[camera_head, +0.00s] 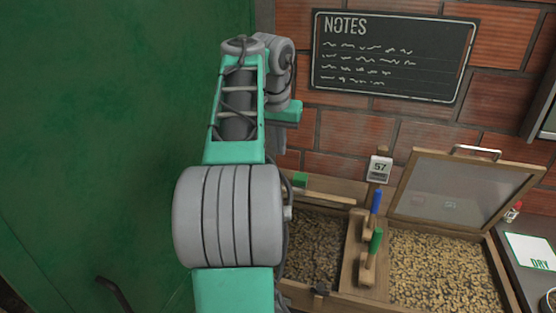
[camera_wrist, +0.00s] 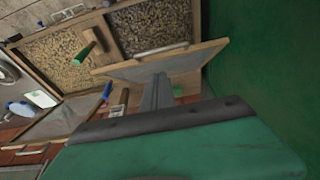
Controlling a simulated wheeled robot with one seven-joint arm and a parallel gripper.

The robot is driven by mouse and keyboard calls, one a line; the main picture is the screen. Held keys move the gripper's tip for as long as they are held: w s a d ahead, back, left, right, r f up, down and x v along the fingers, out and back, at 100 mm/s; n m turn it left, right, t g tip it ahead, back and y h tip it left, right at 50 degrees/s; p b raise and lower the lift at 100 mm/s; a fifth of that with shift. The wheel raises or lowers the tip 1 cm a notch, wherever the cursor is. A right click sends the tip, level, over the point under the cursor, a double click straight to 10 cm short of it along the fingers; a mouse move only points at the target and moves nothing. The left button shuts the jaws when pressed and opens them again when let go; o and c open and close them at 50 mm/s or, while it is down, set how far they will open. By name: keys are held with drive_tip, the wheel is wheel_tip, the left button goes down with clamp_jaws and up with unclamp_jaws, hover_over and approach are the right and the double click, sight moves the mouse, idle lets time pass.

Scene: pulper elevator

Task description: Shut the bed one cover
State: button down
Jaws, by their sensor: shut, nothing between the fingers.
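Two wooden beds full of brown granular material stand side by side. In the wrist view, a wood-framed cover (camera_wrist: 120,70) with a metal handle (camera_wrist: 160,50) stands tilted beside the darker bed (camera_wrist: 150,25). In the head view my arm hides most of this cover, and the darker left bed (camera_head: 315,245) shows uncovered. The right bed's cover (camera_head: 450,190) stands raised, leaning back towards the wall. No label tells which bed is one.
A wooden divider (camera_head: 350,270) between the beds carries a blue handle (camera_head: 376,201) and a green handle (camera_head: 376,240). A tag reading 57 (camera_head: 380,168) stands behind it. A brick wall with a notes board (camera_head: 390,55) is behind; a green surface (camera_head: 90,130) lies left.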

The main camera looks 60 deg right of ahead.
drive_tip(key=b+x, duration=0.2)
drive_tip(key=x, duration=0.1)
drive_tip(key=b+x, duration=0.3)
drive_tip(key=x, duration=0.1)
drive_tip(key=b+x, duration=0.2)
drive_tip(key=x, duration=0.2)
drive_tip(key=shift+w+a+f+b, duration=0.1)
drive_tip(key=shift+a+b, duration=0.15)
drive_tip(key=shift+b, duration=0.15)
drive_tip(key=shift+a+f+b, duration=0.4)
drive_tip(key=shift+a+f, duration=0.65)
drive_tip(key=shift+f, duration=0.2)
